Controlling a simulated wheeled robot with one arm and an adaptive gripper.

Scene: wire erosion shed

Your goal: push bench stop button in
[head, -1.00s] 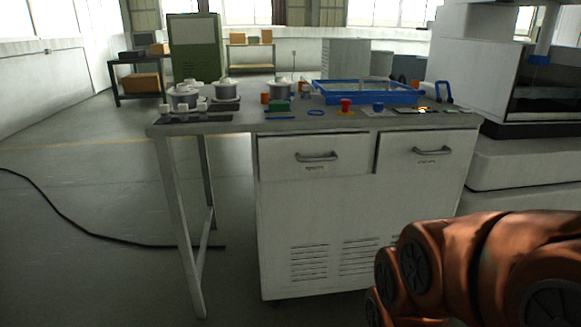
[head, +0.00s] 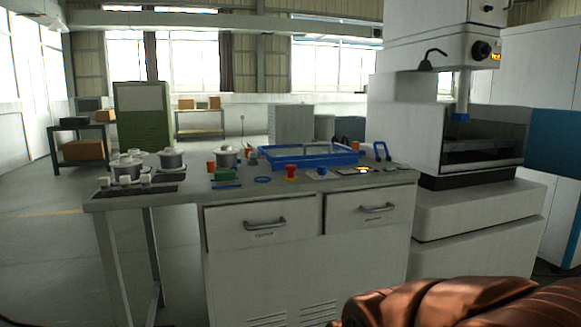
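The bench (head: 190,205) is a grey-topped table with two drawers and stands ahead of me. A red button (head: 291,171) on a yellow base sits near the front edge of its top, in front of the blue tray. I take it to be the stop button; whether it is pressed in is too small to tell. A blue knob-like part (head: 321,172) is just right of it. My orange arm shows at the bottom right, well in front of and below the bench top. My gripper is not in view.
A blue-rimmed tray (head: 308,163) lies behind the button. Several spools, one of them (head: 172,159) at the left, stand on the bench. A green block (head: 225,175) lies left of the button. A large white machine (head: 478,225) stands close on the right. Floor at left is clear.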

